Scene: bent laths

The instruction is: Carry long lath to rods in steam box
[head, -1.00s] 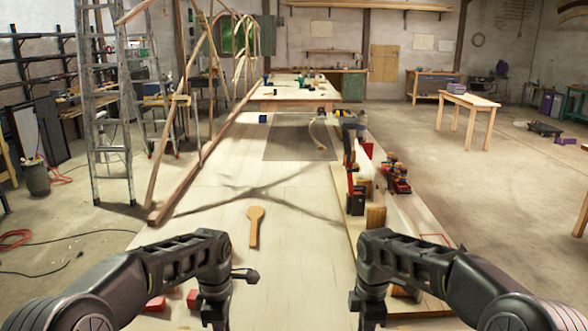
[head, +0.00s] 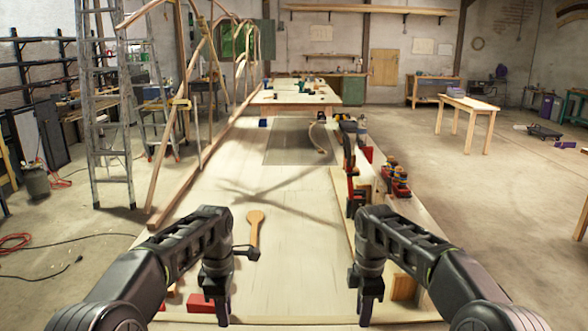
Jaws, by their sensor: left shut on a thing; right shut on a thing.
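My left gripper (head: 222,308) is low in the head view, over the near end of the long workbench (head: 290,265). My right gripper (head: 367,305) is level with it on the right. Both point down and are shut. What their jaws hold is at the bottom edge of the picture and hard to see. A pale strip crosses there between them; I cannot tell whether it is the long lath or the bench's edge.
A paddle-shaped wooden piece (head: 254,228) lies near my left gripper. A red block (head: 201,303) sits beside it. Clamps and blocks (head: 355,185) line the bench's right side. A wooden frame (head: 185,190) and a ladder (head: 110,120) stand left. Open floor lies right.

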